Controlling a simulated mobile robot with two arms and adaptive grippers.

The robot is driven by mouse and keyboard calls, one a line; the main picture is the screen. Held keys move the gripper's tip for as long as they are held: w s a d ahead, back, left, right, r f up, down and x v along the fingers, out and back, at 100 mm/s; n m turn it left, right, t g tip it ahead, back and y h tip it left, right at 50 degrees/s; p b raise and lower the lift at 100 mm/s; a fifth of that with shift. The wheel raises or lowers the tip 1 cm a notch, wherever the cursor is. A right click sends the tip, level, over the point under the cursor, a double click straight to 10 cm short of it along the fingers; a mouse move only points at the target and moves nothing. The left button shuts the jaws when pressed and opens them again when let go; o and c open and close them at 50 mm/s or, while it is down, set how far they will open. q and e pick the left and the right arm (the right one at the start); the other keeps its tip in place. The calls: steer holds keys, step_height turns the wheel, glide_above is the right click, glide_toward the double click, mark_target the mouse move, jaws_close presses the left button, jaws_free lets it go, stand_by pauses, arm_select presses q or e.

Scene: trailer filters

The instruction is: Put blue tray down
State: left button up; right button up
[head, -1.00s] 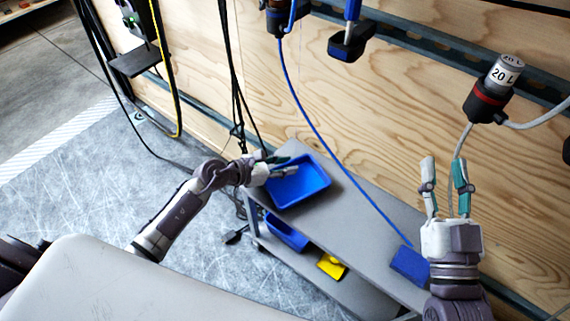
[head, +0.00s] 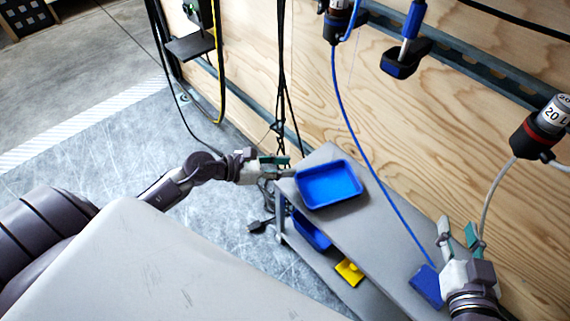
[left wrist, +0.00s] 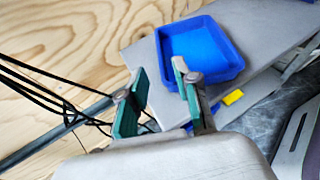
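The blue tray (head: 330,184) lies flat on the grey top shelf of a small bench, near its left end. It also shows in the left wrist view (left wrist: 200,50), just beyond the fingers. My left gripper (head: 285,166) is to the left of the tray, apart from it. In the left wrist view its two fingers (left wrist: 160,100) are spread with nothing between them. My right gripper (head: 459,236) is above the right part of the bench, its fingers spread and empty.
The grey bench (head: 375,215) has a lower shelf with a blue bin (head: 311,230) and a yellow item (head: 349,272). A blue block (head: 427,287) lies at its right end. Black cables (head: 283,90) hang behind my left gripper. A wooden wall stands behind.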

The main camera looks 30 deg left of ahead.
arm_select(q)
steer(key=d+r+n+t+y, duration=0.1)
steer(key=d+r+n+t, duration=0.1)
steer(key=r+n+t, duration=0.5)
steer(key=d+r+n+t+y, duration=0.1)
steer(key=d+r+n, duration=0.35)
steer(key=n, duration=0.75)
steer(key=s+n+g+y, duration=0.1)
steer(key=n, duration=0.6)
steer(key=s+d+n+g+y, duration=0.1)
steer(key=s+n, duration=0.1)
steer(key=n, duration=0.6)
steer(key=s+d+n+g+y, duration=0.1)
steer(key=s+n+y, duration=0.1)
steer(key=n, duration=0.5)
steer(key=shift+s+d+r+n, duration=0.1)
steer(key=shift+s+r+n, duration=0.05)
steer(key=shift+s+n, duration=0.15)
steer(key=shift+w, duration=0.1)
